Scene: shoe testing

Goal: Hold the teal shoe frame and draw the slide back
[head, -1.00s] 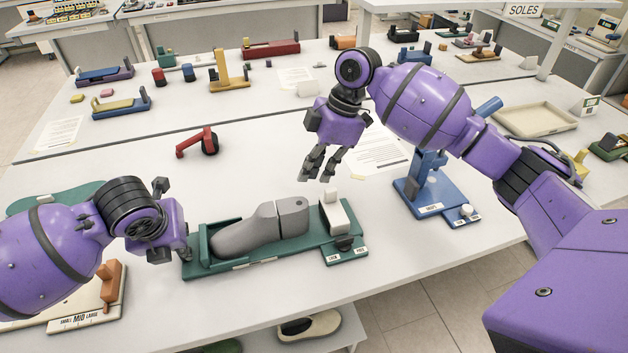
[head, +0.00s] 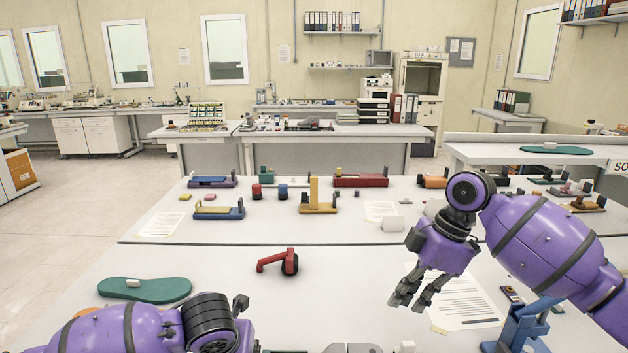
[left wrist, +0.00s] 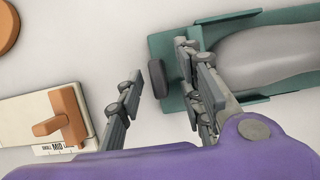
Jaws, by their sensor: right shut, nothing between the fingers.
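In the left wrist view, the end of the teal shoe frame (left wrist: 168,42) has a black knob (left wrist: 157,78) on its left side. A grey shoe form (left wrist: 270,58) lies in the frame. My left gripper (left wrist: 160,75) is open, with the knob and end of the frame between its fingers in that view; I cannot tell if they touch. In the head view, the frame is almost wholly below the picture; a pale block top (head: 405,347) shows at the bottom edge. The slide's position cannot be seen. My right gripper (head: 408,300) is shut and empty, above the table.
A red tool with a black wheel (head: 283,262) and a green sole (head: 145,289) lie on the table. A blue stand (head: 515,328) is at the right. In the left wrist view, a cream gauge (left wrist: 45,122) with an orange slider is left of the frame.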

